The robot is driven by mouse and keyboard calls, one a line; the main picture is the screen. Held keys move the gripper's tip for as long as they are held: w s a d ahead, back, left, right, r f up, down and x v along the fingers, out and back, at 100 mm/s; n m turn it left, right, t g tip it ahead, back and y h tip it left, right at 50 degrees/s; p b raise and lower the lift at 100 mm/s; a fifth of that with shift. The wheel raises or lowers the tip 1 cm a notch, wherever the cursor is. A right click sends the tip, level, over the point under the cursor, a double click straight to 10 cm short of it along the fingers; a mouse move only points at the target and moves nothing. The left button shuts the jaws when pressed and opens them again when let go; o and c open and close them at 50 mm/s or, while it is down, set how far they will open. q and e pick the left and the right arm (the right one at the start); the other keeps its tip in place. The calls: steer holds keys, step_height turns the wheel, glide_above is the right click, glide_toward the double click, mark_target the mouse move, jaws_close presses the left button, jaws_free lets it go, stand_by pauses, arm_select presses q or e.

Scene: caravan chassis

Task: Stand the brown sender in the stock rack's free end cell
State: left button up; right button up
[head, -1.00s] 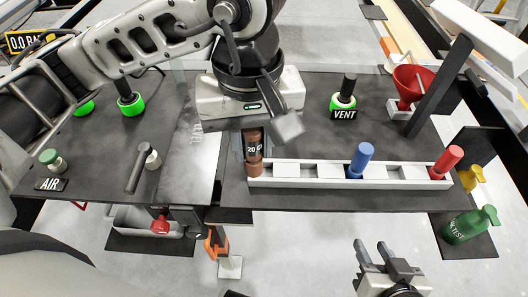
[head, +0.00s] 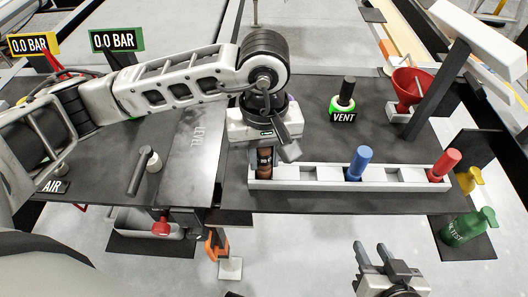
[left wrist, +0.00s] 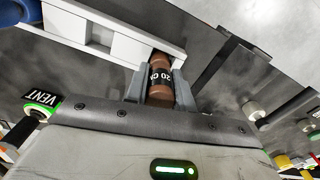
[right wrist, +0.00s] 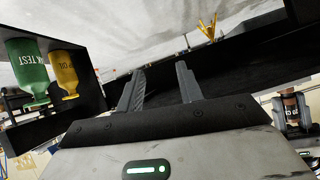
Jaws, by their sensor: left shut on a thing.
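The brown sender (head: 265,168), with a dark "20" label, is upright in my left gripper (head: 266,150). In the left wrist view the fingers hold the sender (left wrist: 160,85) from both sides. The white stock rack (head: 320,184) lies along the table's front. The sender is at the rack's left end cell, its lower part hidden by the front wall; I cannot tell whether it touches the cell floor. A blue sender (head: 358,163) and a red sender (head: 444,164) stand tilted in other cells. My right gripper (head: 372,247) is open and empty in front of the table.
A green-ringed VENT knob (head: 342,104) and a red funnel (head: 409,84) stand behind the rack. A lever handle (head: 143,165) and a grey LEVEL plate (head: 190,150) are to the left. Green (head: 466,228) and yellow (head: 468,180) bottles stand right of the table.

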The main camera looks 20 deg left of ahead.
arm_select(q)
steer(key=shift+f+b, duration=0.3)
steer(key=shift+b, duration=0.15)
steer(key=o, duration=1)
steer(key=shift+r, duration=0.15)
steer(key=shift+r+p, duration=0.45)
steer(key=shift+p, duration=0.15)
step_height(320, 180, up, 11)
steer(key=shift+f+b, duration=0.15)
steer(key=shift+b, duration=0.2)
steer(key=shift+r, duration=0.45)
arm_select(e)
steer(key=shift+r, duration=0.15)
